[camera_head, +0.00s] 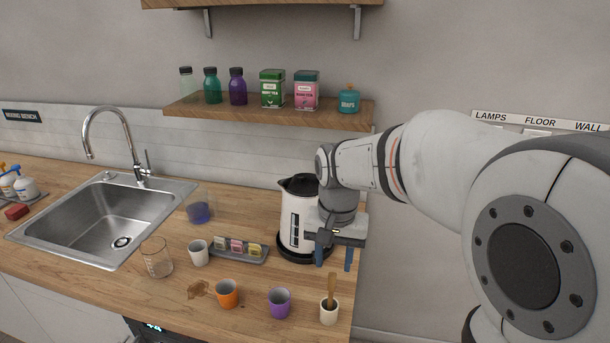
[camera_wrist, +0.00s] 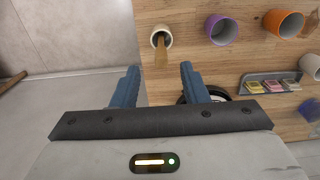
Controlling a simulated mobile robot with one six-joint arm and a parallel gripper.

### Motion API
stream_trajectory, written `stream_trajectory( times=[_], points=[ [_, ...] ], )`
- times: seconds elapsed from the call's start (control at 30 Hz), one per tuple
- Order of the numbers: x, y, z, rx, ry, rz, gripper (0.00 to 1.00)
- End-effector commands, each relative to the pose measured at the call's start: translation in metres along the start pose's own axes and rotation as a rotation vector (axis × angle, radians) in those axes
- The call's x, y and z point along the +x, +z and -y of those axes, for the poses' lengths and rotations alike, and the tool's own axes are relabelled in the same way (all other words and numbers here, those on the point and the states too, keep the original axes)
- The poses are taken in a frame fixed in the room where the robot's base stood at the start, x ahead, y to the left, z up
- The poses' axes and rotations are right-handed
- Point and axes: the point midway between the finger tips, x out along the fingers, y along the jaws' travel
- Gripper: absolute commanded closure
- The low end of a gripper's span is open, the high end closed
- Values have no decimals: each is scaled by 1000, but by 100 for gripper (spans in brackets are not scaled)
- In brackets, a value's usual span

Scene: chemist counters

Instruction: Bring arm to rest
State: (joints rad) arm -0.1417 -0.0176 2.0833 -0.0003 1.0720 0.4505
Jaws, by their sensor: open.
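My gripper (camera_head: 334,258) is open and empty, pointing down at the right end of the wooden counter (camera_head: 222,316). In the head view it is in front of the right side of a white and black kettle (camera_head: 290,221) and hides part of it. Whether they touch cannot be told. In the wrist view the two blue fingers of my gripper (camera_wrist: 158,85) are spread wide with nothing between them. A white pot with a wooden-handled tool (camera_head: 329,310) stands near the counter's front right corner, and also shows ahead of the fingers in the wrist view (camera_wrist: 161,38).
A purple cup (camera_head: 279,303), an orange cup (camera_head: 227,294), a white cup (camera_head: 198,253) and a glass beaker (camera_head: 157,258) stand along the front. A brown spill (camera_head: 198,289) lies by the orange cup. A grey sachet tray (camera_head: 236,255) is behind. The sink (camera_head: 110,221) is left; a shelf (camera_head: 270,112) hangs above.

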Motion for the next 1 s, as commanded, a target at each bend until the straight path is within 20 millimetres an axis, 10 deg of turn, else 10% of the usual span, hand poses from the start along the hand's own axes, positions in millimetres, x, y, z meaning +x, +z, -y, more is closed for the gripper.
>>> stream_trajectory(
  times=[0.53,1.0],
  points=[
    [-11,96,-83,-261,-44,-236,60],
    [-6,108,-92,-301,-40,-269,60]
  ],
)
